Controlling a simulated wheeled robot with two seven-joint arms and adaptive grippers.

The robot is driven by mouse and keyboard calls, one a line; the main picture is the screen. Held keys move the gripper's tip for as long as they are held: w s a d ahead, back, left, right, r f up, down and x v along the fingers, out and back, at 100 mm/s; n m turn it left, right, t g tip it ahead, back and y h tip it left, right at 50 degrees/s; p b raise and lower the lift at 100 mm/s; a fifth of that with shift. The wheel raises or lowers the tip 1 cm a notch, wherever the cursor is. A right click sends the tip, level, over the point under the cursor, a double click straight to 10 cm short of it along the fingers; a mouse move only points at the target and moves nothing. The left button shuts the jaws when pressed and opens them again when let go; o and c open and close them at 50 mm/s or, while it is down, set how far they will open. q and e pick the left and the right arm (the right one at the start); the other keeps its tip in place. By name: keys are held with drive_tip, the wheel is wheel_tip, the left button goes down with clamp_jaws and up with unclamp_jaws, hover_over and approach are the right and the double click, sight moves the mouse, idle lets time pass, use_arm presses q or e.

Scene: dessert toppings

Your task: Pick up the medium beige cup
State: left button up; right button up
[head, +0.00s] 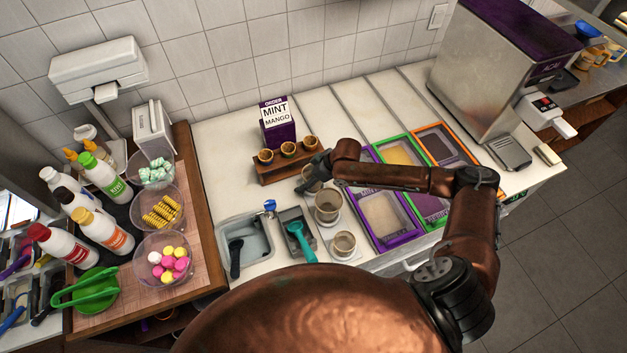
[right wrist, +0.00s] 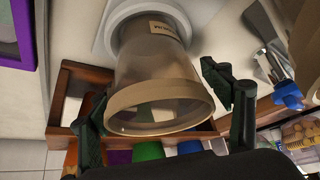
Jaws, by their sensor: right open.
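Three translucent beige cups stand in a row on white pads. The far cup (head: 311,174) is partly hidden by my right gripper (head: 312,177). The middle cup (head: 328,206) looks widest, and the near cup (head: 343,243) looks smallest. I cannot tell for sure which one is the medium cup. In the right wrist view, a beige cup (right wrist: 158,85) with a small label stands on a white pad between the dark fingers of the open right gripper (right wrist: 163,108). Gaps show on both sides of it. My left gripper is not in view.
A wooden holder (head: 273,175) with small brown cups stands just behind the row. Framed topping bins (head: 385,237) lie to the right. A teal scoop (head: 300,240) and a sink (head: 257,232) are to the left. Bowls of toppings (head: 163,262) stand further left.

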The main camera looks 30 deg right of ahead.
drive_tip(key=shift+c, duration=0.7)
drive_tip(key=c, duration=1)
drive_tip(key=shift+c, duration=0.3)
